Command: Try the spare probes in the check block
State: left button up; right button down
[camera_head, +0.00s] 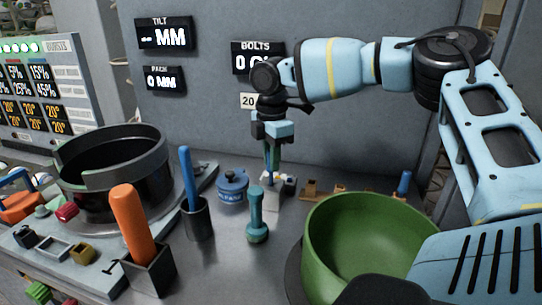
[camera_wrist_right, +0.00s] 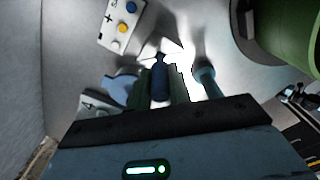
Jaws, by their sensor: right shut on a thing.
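My right gripper (camera_head: 272,150) points down over the back of the bench and is shut on a slim dark blue probe (camera_wrist_right: 160,78), which shows between the fingers in the right wrist view. A small pale block (camera_head: 271,200) stands just below the gripper in the head view and looks like the check block. The fingers hide part of it, and I cannot tell whether the probe touches it. The right wrist view shows a pale block with a plus mark and blue and yellow spots (camera_wrist_right: 108,30), apart from the probe. My left gripper is not in view.
A blue lidded pot (camera_head: 232,190) and a teal dumbbell-shaped piece (camera_head: 257,217) stand close to the gripper. A green bowl (camera_head: 330,240) is at front right. A blue-handled tool (camera_head: 189,178), an orange handle (camera_head: 132,225) and a black ring-shaped vessel (camera_head: 110,185) stand left.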

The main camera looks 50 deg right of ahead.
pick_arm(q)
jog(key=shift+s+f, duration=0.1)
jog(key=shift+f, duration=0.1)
pick_arm(e)
jog(key=shift+f, duration=0.45)
pick_arm(q)
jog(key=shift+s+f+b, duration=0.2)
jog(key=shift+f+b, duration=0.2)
jog(key=shift+b, duration=0.05)
pick_arm(e)
jog(key=shift+f, duration=0.75)
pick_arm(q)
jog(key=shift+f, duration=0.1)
pick_arm(e)
jog(key=shift+f, duration=0.2)
jog(key=shift+f+b, duration=0.3)
jog(key=shift+f, duration=0.15)
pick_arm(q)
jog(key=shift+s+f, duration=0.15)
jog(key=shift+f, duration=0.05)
pick_arm(e)
jog(key=c, duration=1.2)
grip_release()
